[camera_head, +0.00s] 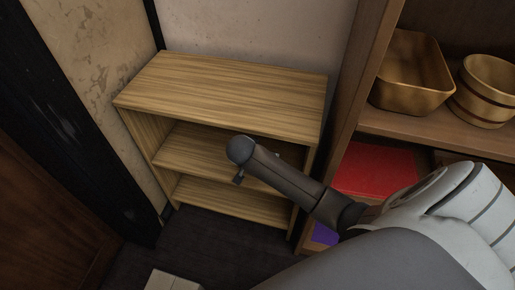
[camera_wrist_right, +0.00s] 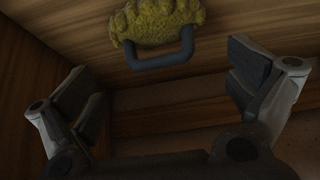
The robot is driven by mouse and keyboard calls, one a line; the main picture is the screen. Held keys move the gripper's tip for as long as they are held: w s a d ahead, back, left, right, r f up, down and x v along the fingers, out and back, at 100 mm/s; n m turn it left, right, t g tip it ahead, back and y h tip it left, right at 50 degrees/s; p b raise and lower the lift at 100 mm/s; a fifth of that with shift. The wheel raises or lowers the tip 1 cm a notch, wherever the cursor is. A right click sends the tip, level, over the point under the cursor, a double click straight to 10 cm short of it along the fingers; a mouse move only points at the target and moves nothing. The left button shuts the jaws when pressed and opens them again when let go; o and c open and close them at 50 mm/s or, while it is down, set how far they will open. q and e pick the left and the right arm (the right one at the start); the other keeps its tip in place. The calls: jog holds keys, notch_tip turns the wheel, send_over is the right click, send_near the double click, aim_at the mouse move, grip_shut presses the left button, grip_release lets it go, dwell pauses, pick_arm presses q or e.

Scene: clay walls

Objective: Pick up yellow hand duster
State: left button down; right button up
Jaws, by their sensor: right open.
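The yellow hand duster (camera_wrist_right: 158,20) has a fuzzy yellow-green head and a dark U-shaped handle. In the right wrist view it lies on a wooden surface at the top, its handle toward my right gripper (camera_wrist_right: 168,95). That gripper is open, its two fingers wide apart, and the handle is just beyond and between them, not gripped. In the head view my right arm reaches from the lower right to the small wooden shelf (camera_head: 225,90). Its end (camera_head: 240,172) is at the front of the shelf, and the duster is hidden there. My left gripper is not in view.
A taller wooden cabinet (camera_head: 345,130) stands close on the right, holding a square wooden container (camera_head: 412,75), a round wooden bucket (camera_head: 487,88) and a red item (camera_head: 375,170). A purple item (camera_head: 325,234) is low down. The small shelf's top is bare.

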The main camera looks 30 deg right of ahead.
jog(key=b+x, duration=0.1)
jog(key=x, duration=0.2)
jog(key=shift+a+f, duration=0.1)
jog(key=shift+w+f+b, duration=0.2)
jog(key=shift+f+b, duration=0.3)
jog(key=shift+w+d+f, duration=0.2)
jog(key=shift+d+f, duration=0.2)
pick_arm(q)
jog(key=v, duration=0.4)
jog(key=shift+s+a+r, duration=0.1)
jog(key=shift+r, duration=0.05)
pick_arm(e)
jog(key=shift+c, duration=0.3)
jog(key=c, duration=1.1)
jog(key=shift+r, duration=0.15)
